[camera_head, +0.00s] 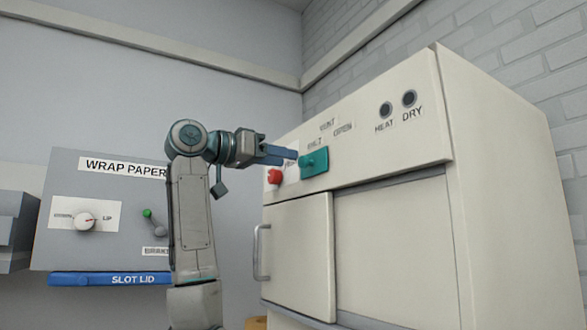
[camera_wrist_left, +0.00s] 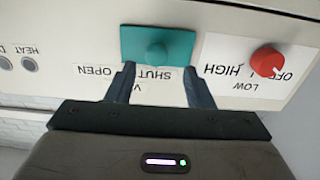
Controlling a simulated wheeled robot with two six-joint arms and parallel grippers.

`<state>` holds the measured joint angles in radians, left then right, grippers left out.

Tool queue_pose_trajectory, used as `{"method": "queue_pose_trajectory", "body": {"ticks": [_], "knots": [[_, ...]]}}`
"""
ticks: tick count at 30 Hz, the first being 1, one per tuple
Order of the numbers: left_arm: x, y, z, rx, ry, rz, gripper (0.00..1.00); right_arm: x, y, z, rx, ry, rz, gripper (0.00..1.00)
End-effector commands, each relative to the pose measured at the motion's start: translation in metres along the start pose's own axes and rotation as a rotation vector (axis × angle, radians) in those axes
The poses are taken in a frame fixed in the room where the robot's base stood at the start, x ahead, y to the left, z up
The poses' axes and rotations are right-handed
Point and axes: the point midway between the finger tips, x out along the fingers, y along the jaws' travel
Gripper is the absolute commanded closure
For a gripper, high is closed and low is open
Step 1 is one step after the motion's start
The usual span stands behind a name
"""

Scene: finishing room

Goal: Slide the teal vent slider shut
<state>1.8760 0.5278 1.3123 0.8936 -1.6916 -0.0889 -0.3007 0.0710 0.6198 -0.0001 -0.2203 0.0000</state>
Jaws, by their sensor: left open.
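The teal vent slider (camera_head: 314,162) is a plate with a round knob on the upper front of the cream cabinet. It also shows in the left wrist view (camera_wrist_left: 130,42), where the picture is upside down. The plate lines up with the word SHUT (camera_wrist_left: 153,74); the word OPEN (camera_wrist_left: 94,71) lies off to one side. My left gripper (camera_head: 291,156) is open, just left of the slider in the head view. In the wrist view its fingertips (camera_wrist_left: 159,68) are spread at the plate's edge, one toward each side of the knob. Contact cannot be told. My right gripper is out of view.
A red knob (camera_head: 274,176) on a white HIGH/LOW/OFF plate sits close beside the slider. HEAT and DRY buttons (camera_head: 397,104) are to the right. Below is a cabinet door with a handle (camera_head: 261,252). A grey WRAP PAPER panel (camera_head: 75,190) stands left.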

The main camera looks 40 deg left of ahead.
Motion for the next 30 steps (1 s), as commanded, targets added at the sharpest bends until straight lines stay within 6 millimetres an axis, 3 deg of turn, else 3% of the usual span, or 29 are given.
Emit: {"method": "queue_pose_trajectory", "body": {"ticks": [3,10,30], "knots": [[-0.027,-0.001,0.004,0.000,0.003,-0.002,0.53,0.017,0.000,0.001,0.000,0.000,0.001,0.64],[-0.058,-0.002,0.002,-0.001,0.002,-0.002,0.53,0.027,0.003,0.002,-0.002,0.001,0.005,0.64],[-0.064,-0.002,0.000,-0.001,0.001,-0.001,0.53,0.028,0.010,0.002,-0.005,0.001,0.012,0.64]]}}
